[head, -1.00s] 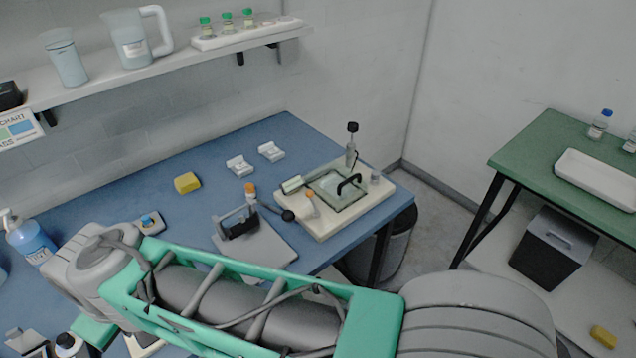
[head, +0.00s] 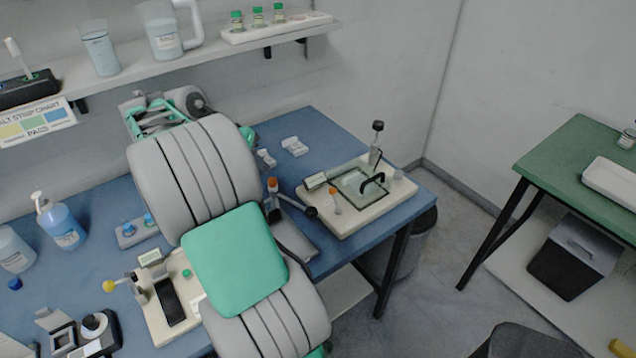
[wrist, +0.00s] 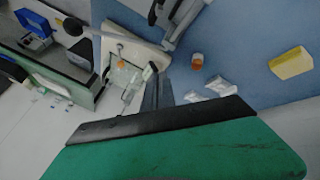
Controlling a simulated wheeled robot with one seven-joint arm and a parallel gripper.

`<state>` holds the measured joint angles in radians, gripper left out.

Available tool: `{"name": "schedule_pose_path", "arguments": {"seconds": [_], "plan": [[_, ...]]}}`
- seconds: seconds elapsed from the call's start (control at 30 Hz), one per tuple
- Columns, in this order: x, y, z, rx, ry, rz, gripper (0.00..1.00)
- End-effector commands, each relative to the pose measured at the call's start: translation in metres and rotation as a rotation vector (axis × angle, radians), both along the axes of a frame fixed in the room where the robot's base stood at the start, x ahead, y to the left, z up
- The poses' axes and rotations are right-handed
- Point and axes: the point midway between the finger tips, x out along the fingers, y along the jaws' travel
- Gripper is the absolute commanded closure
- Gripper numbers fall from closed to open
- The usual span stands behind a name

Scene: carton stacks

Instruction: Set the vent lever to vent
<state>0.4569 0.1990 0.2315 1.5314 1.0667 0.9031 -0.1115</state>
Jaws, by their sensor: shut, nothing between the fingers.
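A cream vacuum-box-like unit (head: 375,217) with a glass lid and black handle (head: 373,181) stands on the blue table. A small orange-topped post (head: 333,192) rises from its front left; it shows as an orange spot in the wrist view (wrist: 121,64). A grey rod with a black ball (head: 310,211) reaches toward its left edge, and the ball also shows in the wrist view (wrist: 73,27). No label shows which part is the vent lever. My gripper (wrist: 156,76) appears shut and empty, apart from the unit. In the head view its fingers are hidden.
White holders (head: 295,146) lie behind the unit. A yellow block (wrist: 290,63) is on the table. A second cream device with a yellow knob (head: 109,286) stands at front left. A shelf (head: 210,45) runs above. A green table (head: 575,155) is at right.

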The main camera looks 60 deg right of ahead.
Motion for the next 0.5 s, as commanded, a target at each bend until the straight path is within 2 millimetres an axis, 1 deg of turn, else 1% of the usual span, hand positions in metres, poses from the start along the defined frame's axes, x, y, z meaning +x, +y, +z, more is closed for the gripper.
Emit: {"name": "schedule_pose_path", "arguments": {"seconds": [0.03,0.1,0.13,0.2,0.5], "plan": [[-0.013,-0.019,-0.006,-0.019,0.021,-0.093,1.0],[-0.026,-0.033,-0.009,-0.041,0.038,-0.183,1.0],[-0.03,-0.036,-0.01,-0.047,0.044,-0.206,1.0],[-0.034,-0.04,-0.011,-0.054,0.048,-0.234,1.0],[-0.035,-0.04,-0.012,-0.055,0.048,-0.234,1.0]]}}
